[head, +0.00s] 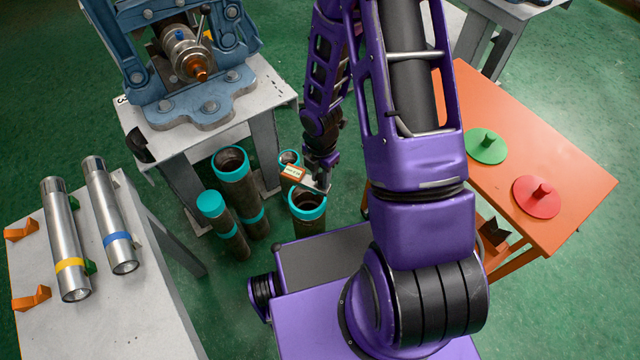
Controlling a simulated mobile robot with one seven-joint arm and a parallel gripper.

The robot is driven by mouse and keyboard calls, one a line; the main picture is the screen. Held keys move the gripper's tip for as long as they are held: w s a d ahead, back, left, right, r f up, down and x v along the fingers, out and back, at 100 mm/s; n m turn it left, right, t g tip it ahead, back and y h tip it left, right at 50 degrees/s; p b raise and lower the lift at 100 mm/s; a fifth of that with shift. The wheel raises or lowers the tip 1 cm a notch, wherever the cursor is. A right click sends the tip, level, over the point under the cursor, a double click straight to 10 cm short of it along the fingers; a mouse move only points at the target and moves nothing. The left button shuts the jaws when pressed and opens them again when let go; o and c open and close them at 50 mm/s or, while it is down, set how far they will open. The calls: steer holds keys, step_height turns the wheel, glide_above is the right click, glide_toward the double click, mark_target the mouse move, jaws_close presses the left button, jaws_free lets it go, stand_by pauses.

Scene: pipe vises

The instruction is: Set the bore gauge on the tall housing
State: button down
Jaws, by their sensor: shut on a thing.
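My gripper (322,180) is shut on the bore gauge (294,173), a small device with an orange-edged display and a grey bar. The gauge is held near the middle of the view, and in the picture it lies just above the rim of an open dark pipe housing (308,204) with a teal collar. I cannot tell the height gap or whether they touch. Another open housing (232,164) stands to the left, and a further teal rim (289,158) is partly hidden behind the gauge. Which housing is tallest is hard to tell.
A blue vise (200,108) stands on a grey table at the back left. Two steel cylinders (65,240) (110,215) and orange brackets (30,298) are on the left table. An orange table (545,150) at right holds green (487,150) and red (537,200) discs.

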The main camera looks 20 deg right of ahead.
mark_target(297, 179)
step_height(297, 179, up, 3)
steer(key=shift+f, duration=0.2)
steer(key=shift+a+r+m, duration=0.15)
steer(key=shift+m, duration=0.25)
steer(key=m, duration=0.1)
steer(key=a+m, duration=0.1)
steer(key=m, duration=0.1)
steer(key=m+b, duration=0.1)
steer(key=shift+a+m, duration=0.3)
steer(key=a+f+m+b, duration=0.4)
steer(key=f+m+b, duration=0.4)
steer(key=m, duration=0.4)
steer(key=shift+a+f+m, duration=0.15)
steer(key=shift+f+m, duration=0.15)
steer(key=shift+f, duration=0.25)
steer(key=shift+f, duration=0.3)
stand_by(0.5)
steer(key=c, duration=0.5)
jaws_free()
steer(key=shift+c, duration=0.2)
steer(key=shift+s, duration=0.1)
